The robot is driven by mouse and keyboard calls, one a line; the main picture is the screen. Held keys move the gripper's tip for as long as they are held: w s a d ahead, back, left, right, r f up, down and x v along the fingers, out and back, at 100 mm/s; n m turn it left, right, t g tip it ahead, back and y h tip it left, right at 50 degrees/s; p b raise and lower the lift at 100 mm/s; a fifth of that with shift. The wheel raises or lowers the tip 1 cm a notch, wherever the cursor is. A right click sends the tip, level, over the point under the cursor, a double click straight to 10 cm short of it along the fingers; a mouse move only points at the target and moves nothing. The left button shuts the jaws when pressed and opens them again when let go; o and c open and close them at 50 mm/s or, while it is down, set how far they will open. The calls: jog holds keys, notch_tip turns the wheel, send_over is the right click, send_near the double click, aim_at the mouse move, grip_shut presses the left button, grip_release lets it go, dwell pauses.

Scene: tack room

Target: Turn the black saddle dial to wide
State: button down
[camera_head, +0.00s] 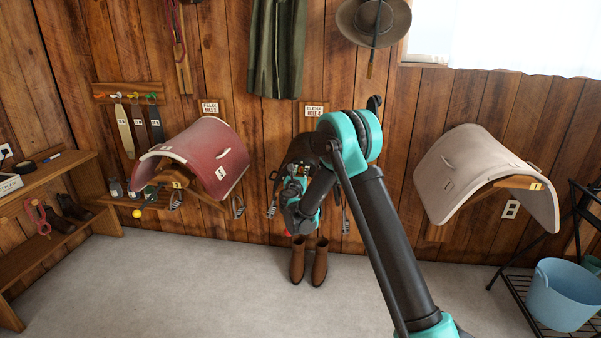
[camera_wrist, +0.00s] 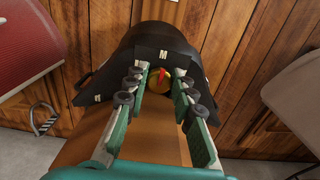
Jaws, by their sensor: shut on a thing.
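The black saddle (camera_wrist: 125,57) fills the upper middle of the wrist view. In the head view it (camera_head: 303,150) hangs on the wall, mostly hidden behind my arm. Its dial (camera_wrist: 158,84) is a round gold knob with a red pointer. The pointer aims roughly up, near a white M mark (camera_wrist: 163,55) above the dial. Marks at the dial's sides are partly covered by my fingers. My gripper (camera_wrist: 161,77) is shut on the dial, one finger at each side. In the head view my gripper (camera_head: 292,195) is in front of the black saddle.
A red saddle (camera_head: 205,150) is on a rack to the left, with a yellow-tipped knob near it. A pale saddle (camera_head: 487,165) is on the right. Brown boots (camera_head: 309,262) stand on the floor below. A blue bucket (camera_head: 563,290) is at lower right.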

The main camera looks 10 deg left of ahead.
jog(key=m, duration=0.5)
jog(key=shift+m, duration=0.4)
jog(key=m, duration=0.5)
jog(key=shift+d+f+m, duration=0.1)
jog(key=shift+m, duration=0.2)
dwell(0.3)
jog(key=c, duration=1.3)
grip_release()
jog(key=shift+s, duration=0.1)
jog(key=s, duration=1.1)
jog(key=shift+s+a, duration=0.2)
jog(key=shift+s, duration=0.2)
